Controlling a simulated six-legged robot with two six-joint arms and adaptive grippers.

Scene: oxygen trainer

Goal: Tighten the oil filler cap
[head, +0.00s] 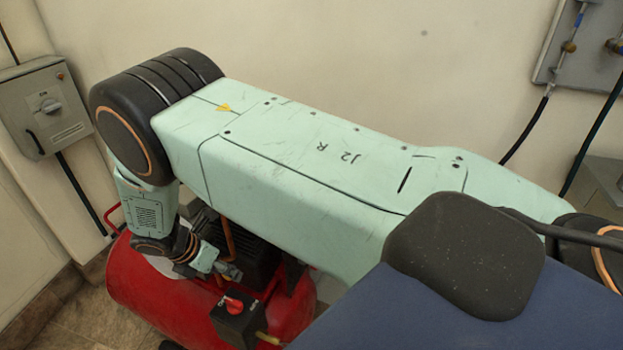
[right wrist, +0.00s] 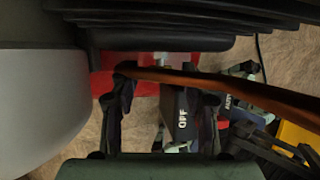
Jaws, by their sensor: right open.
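The red air compressor (head: 135,283) stands on the floor, its black finned pump (head: 248,255) mostly behind my right arm. My right gripper (head: 230,271) is small and low beside the pump in the head view. In the right wrist view the right gripper (right wrist: 165,95) has its two dark fingers apart, with nothing clearly held. A copper-coloured pipe (right wrist: 225,85) crosses in front of the fingertips. Black fins (right wrist: 150,18) lie just beyond them. I cannot make out the oil filler cap in either view. My left gripper is not in view.
A black switch box with a red knob (head: 233,304) sits on the tank; its OFF lettering (right wrist: 183,118) shows between the fingers. A grey rounded body (right wrist: 35,100) is close on the left. A grey wall switch box (head: 45,105) hangs left. Hoses hang at the right.

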